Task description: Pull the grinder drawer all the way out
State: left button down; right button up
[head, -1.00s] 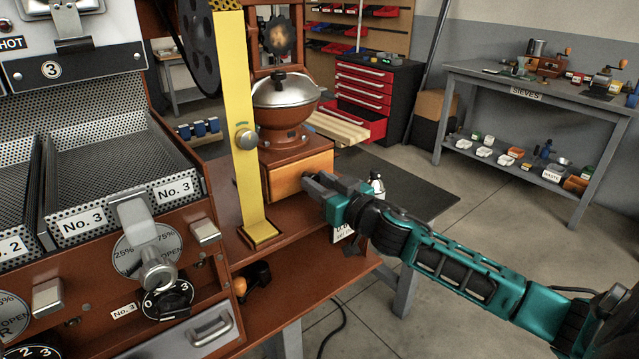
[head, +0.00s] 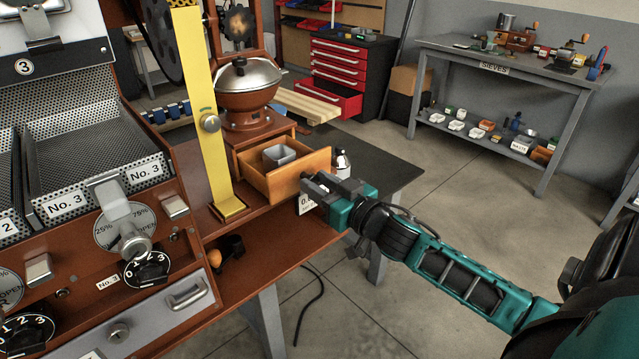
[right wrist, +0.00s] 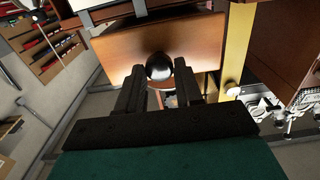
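The grinder (head: 246,100), a brown body with a silver lidded hopper, stands behind the yellow post. Its wooden drawer (head: 298,178) sticks well out of the base toward my right arm, and a small grey metal cup (head: 279,155) sits inside it. My right gripper (head: 308,182) is at the drawer front. My left gripper is not in view.
A yellow post (head: 207,120) stands left of the drawer. A white-topped bottle (head: 341,163) and a label card (head: 306,204) are close beside my right gripper. The roaster panel fills the left. The floor (head: 400,300) ahead of the bench is open.

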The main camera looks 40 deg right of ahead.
jog(key=o, duration=0.4)
jog(key=shift+s, duration=0.1)
jog(key=s, duration=0.8)
jog(key=s+d, duration=0.1)
jog(key=s, duration=0.3)
jog(key=shift+s+p, duration=0.35)
jog(key=shift+p, duration=0.05)
jog(key=s+a+f+g, duration=0.2)
jog(key=a+f, duration=0.4)
jog(key=s+a+f+n+g+p, duration=0.1)
jog(key=a+f+g, duration=0.1)
jog(key=a+f, duration=0.4)
jog(key=s+a+f+g+y+p, duration=0.1)
jog(key=s+a+f+g, duration=0.1)
jog(key=a+f, duration=0.4)
jog(key=shift+s+a+f+n+g, duration=0.3)
jog(key=shift+a+n+g, duration=0.1)
jog(key=shift+g, duration=0.2)
